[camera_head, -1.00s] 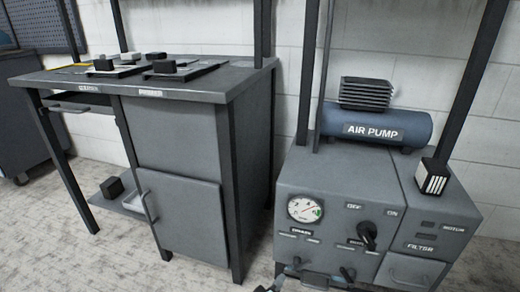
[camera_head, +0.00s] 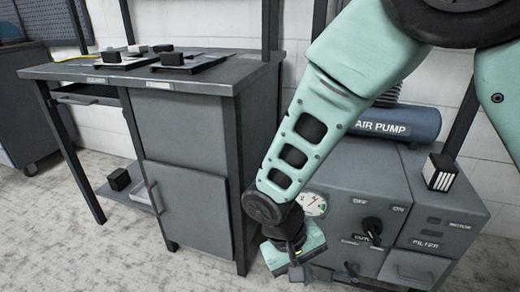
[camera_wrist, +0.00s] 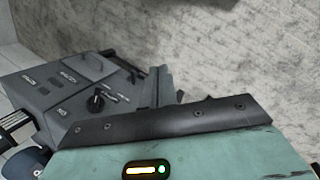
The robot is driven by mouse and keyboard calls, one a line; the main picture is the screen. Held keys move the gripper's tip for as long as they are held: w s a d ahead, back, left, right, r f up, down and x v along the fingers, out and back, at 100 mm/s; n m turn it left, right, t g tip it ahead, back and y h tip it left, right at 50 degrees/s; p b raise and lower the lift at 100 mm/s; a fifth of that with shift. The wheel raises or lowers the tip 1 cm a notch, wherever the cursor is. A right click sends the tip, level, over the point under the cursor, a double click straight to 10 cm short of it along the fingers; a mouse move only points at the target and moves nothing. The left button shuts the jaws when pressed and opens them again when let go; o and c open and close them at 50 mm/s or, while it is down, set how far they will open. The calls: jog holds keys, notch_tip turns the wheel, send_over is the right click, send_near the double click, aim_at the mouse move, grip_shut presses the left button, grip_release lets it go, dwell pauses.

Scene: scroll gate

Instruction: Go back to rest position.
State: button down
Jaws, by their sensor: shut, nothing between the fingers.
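My mint-green arm hangs down across the right half of the head view, in front of the air pump cabinet. My gripper (camera_head: 297,272) is at its lower end, low in front of the cabinet's left side. It is shut, with nothing seen between the fingers. In the wrist view my gripper's dark fingers (camera_wrist: 160,85) show beyond the green housing, with the cabinet (camera_wrist: 60,95) to the left and floor beyond.
The air pump (camera_head: 395,122) sits on the grey cabinet (camera_head: 450,210), partly hidden by my arm. A dark knob (camera_head: 372,226) and a gauge (camera_head: 313,204) are on its front. A workbench (camera_head: 190,84) with small black blocks stands left. Floor (camera_head: 100,245) is open at front left.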

jog(key=s+d+r+n+t+y, duration=0.1)
jog(key=s+d+r+n+y, duration=0.15)
jog(key=s+r, duration=0.4)
jog(key=s+d+r+n+y, duration=0.25)
jog(key=s+r, duration=0.25)
jog(key=r, duration=0.3)
notch_tip(320, 180, up, 31)
jog(key=m+p, duration=0.1)
jog(key=p, duration=3)
jog(key=shift+w+d, duration=0.15)
jog(key=shift+w, duration=0.1)
